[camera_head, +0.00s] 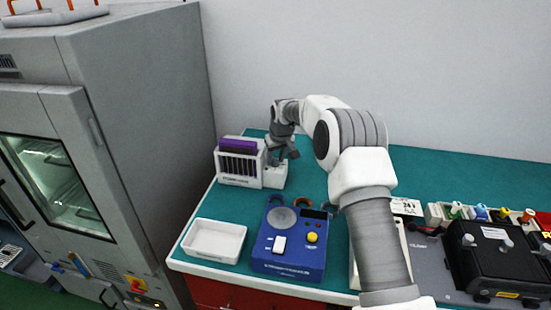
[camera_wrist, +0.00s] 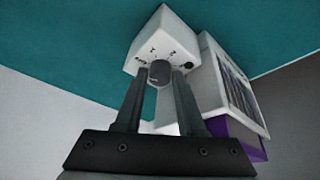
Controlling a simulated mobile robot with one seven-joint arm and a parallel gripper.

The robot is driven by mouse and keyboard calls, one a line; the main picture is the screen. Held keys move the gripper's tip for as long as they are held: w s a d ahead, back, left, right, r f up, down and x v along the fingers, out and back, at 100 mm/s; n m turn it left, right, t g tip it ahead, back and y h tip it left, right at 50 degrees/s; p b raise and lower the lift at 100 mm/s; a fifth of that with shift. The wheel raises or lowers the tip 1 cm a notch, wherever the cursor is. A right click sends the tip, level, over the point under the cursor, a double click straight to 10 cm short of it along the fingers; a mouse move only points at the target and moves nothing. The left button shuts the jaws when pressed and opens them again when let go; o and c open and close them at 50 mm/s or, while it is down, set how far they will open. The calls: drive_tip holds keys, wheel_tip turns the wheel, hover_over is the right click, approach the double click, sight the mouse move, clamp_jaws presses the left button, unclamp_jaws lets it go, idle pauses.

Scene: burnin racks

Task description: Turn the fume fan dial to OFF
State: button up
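The fume fan dial (camera_wrist: 160,73) is a dark round knob on the face of a small white box (camera_wrist: 160,36), with small dark marks around it. In the head view the same box (camera_head: 274,177) stands on the teal bench, and its dial is hidden there. My gripper (camera_wrist: 160,78) has one finger on each side of the dial, close against it, and appears shut on it. In the head view my gripper (camera_head: 283,156) is just above and behind the box. The marks are too small to read, so I cannot tell the dial's setting.
A white rack with dark slots and a purple top (camera_head: 239,165) stands directly left of the box. A white tray (camera_head: 214,257) and a blue device (camera_head: 290,262) are in front. A grey oven cabinet (camera_head: 140,100) is at left. Black equipment (camera_head: 495,262) is at right.

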idle(0.3)
drive_tip(key=shift+v, duration=8.7)
